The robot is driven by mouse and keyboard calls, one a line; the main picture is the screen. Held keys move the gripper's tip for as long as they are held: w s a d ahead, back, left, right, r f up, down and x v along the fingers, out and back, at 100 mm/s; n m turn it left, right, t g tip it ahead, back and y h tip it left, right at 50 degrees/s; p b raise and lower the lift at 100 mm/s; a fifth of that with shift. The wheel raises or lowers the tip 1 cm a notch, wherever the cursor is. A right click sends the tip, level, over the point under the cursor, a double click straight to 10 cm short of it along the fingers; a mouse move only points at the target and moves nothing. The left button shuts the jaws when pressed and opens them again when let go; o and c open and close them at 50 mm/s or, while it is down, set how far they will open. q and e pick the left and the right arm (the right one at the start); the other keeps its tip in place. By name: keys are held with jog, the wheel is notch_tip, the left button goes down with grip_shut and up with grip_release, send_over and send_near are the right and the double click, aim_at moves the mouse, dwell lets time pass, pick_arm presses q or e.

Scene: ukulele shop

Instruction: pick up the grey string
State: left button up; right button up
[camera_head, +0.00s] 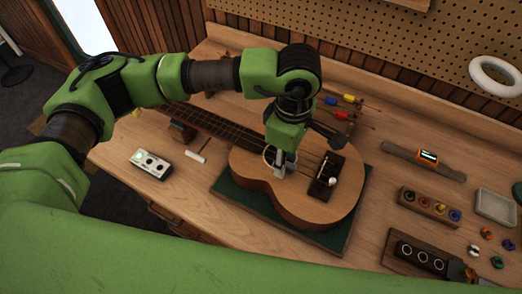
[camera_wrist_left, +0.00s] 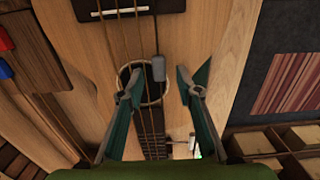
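A ukulele (camera_head: 258,188) lies on a dark green mat (camera_head: 222,184), its neck toward the upper left. In the left wrist view, a grey tab (camera_wrist_left: 158,69) on a thin dark string sits beside the other strings at the edge of the sound hole (camera_wrist_left: 126,74). I take this as the grey string. My left gripper (camera_wrist_left: 158,82) is open, its two fingers on either side of the tab with gaps, not visibly gripping it. In the head view, the left gripper (camera_head: 280,162) is low over the sound hole. My right gripper is not in view.
Strings with blue (camera_head: 330,101), red (camera_head: 341,115) and yellow (camera_head: 349,98) tabs are behind the ukulele. A white device (camera_head: 151,163) lies at the left. A wooden holder (camera_head: 430,206) and a grey tray (camera_head: 496,207) are at the right. A pegboard (camera_head: 400,50) stands behind.

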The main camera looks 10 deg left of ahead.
pick_arm(q)
jog(key=c, duration=0.9)
jog(key=shift+r+b, duration=0.35)
jog(key=shift+b, duration=0.05)
jog(key=shift+w+r+b, duration=0.1)
jog(key=shift+r+b, duration=0.8)
jog(key=shift+b, duration=0.15)
jog(key=s+d+r+b, duration=0.1)
jog(key=s+d+r, duration=0.1)
jog(key=s+r, duration=0.4)
jog(key=s+d+r+b, duration=0.1)
jog(key=s+d+r, duration=0.2)
jog(key=s+r, duration=0.4)
jog(key=shift+s+r+b, duration=0.15)
jog(key=shift+r+b, duration=0.25)
jog(key=shift+r, duration=0.95)
